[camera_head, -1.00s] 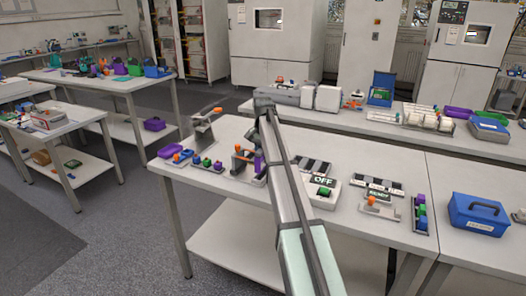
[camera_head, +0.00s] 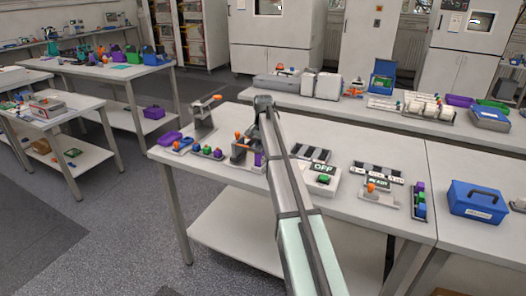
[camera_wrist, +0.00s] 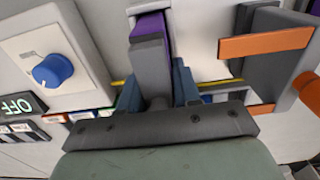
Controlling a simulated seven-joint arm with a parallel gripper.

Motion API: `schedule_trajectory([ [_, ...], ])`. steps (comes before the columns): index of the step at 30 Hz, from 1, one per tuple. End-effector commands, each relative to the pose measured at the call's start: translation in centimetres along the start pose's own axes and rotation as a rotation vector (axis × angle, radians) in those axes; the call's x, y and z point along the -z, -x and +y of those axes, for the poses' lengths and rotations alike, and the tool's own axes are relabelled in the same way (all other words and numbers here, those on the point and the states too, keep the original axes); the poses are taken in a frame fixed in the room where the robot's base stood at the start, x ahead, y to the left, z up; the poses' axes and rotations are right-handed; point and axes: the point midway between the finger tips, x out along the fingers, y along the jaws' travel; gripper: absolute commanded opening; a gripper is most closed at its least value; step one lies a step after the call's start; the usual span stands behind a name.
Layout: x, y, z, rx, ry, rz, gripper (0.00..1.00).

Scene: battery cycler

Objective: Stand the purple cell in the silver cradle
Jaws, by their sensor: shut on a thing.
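My gripper (camera_wrist: 151,60) is shut on the purple cell (camera_wrist: 151,25) in the wrist view. A grey finger covers much of the cell. Pale silver edges, perhaps the silver cradle (camera_wrist: 134,11), show beside the cell's far end. I cannot tell whether the cell is inside it or just above it. In the head view the purple cell (camera_head: 258,159) shows upright, just left of my arm, beside a dark stand with an orange handle (camera_head: 238,136). My fingers are hidden there by my arm.
The orange-barred clamp (camera_wrist: 265,45) stands close right of my gripper in the wrist view. A white box with a blue knob (camera_wrist: 53,70) is at left. In the head view an OFF display (camera_head: 323,168) and a blue toolbox (camera_head: 478,202) stand to the right.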

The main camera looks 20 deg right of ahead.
Motion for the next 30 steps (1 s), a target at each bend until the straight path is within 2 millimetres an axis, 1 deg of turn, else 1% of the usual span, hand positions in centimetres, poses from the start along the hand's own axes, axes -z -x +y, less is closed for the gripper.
schedule_trajectory([
  [14,0.0,-0.4,-0.01,0.0,0.0,0.0,0.0],
  [15,0.0,-0.37,-0.01,0.0,0.0,0.0,0.36],
  [23,0.0,-0.38,0.0,0.0,0.0,0.0,0.61],
  [30,-0.01,-0.41,0.0,0.0,0.0,0.0,0.62],
])
